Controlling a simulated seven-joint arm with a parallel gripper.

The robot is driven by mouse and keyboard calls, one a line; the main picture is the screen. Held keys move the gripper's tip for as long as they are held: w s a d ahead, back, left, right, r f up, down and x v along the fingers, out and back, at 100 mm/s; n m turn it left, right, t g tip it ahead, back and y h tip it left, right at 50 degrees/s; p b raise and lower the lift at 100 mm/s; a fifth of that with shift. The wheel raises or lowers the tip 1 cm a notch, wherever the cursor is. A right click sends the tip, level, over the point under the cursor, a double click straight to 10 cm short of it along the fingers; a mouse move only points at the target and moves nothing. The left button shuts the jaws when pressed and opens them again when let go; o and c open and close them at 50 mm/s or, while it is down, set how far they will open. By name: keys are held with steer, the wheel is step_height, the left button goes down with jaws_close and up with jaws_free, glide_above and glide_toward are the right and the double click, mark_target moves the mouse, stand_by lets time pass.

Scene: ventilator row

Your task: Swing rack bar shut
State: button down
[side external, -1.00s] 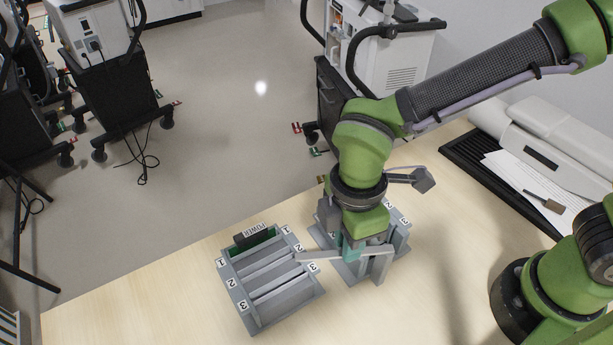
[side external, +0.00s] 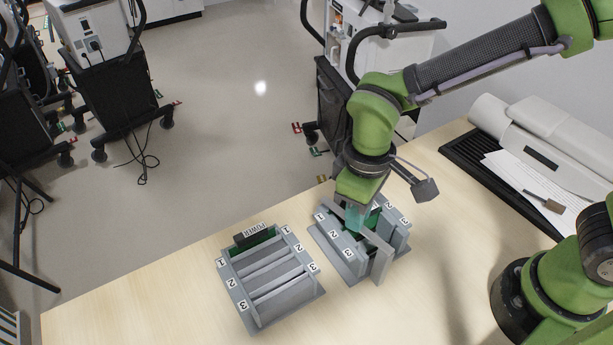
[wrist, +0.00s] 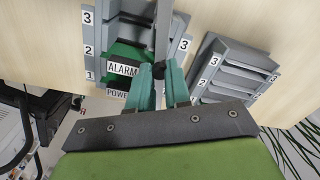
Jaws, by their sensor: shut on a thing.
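The grey rack bar (side external: 374,243) belongs to the right rack (side external: 340,262), which has slots numbered 1 to 3. The bar lies diagonally across the top of that rack. In the wrist view the bar (wrist: 163,30) runs up from between my teal fingertips, above the rack. My gripper (side external: 354,219) is over the rack and shut on the bar; the fingertips (wrist: 160,75) meet at a dark part near its end. A green module labelled ALARM (wrist: 123,68) sits in the rack, with a POWER label (wrist: 118,94) beside it. The bar and gripper partly hide the slots.
A second numbered rack (side external: 272,285) stands to the left, with a green POWER module (side external: 255,236) at its back. A black tray (side external: 480,190) with papers and a white machine (side external: 545,135) stand at the right. The front table is clear.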

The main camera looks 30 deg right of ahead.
steer(key=shift+d+r+m, duration=0.1)
steer(key=shift+d+m, duration=0.6)
steer(key=shift+m, duration=0.5)
steer(key=c, duration=1.1)
jaws_free()
steer(key=shift+o, duration=0.2)
step_height(320, 180, up, 17)
steer(key=shift+w, duration=0.1)
